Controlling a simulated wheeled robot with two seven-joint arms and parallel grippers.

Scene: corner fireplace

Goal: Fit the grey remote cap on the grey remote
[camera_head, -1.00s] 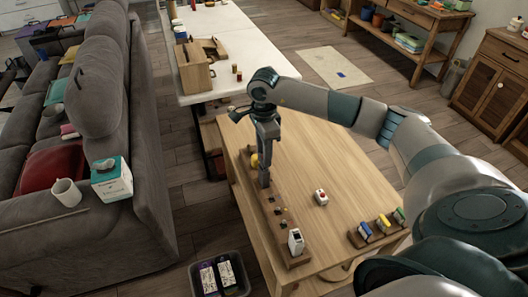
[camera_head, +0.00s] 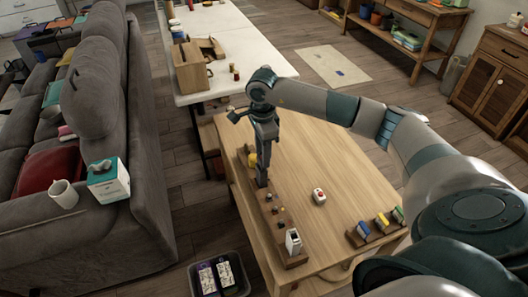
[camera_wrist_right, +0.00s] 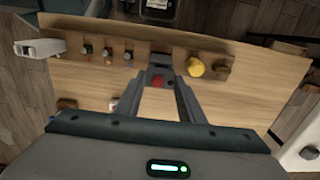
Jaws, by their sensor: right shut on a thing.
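My right gripper (camera_head: 262,184) reaches down to the long wooden rack (camera_head: 284,224) on the table's left side. In the right wrist view its fingers (camera_wrist_right: 159,80) are closed on a small dark grey piece (camera_wrist_right: 160,61) with a red spot, at the rack. I take this piece to be part of the grey remote or its cap; the fingers partly hide it. I cannot tell whether it touches the rack. In the head view the fingers cover it. My left gripper is not in view.
A white device (camera_head: 293,241) stands at the rack's near end, with several small dark knobs (camera_wrist_right: 107,54) along it. A yellow round thing (camera_wrist_right: 195,67) is beside the gripper. A white-and-red block (camera_head: 319,196) and colored blocks (camera_head: 382,220) stand on the table, with bare wood between.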

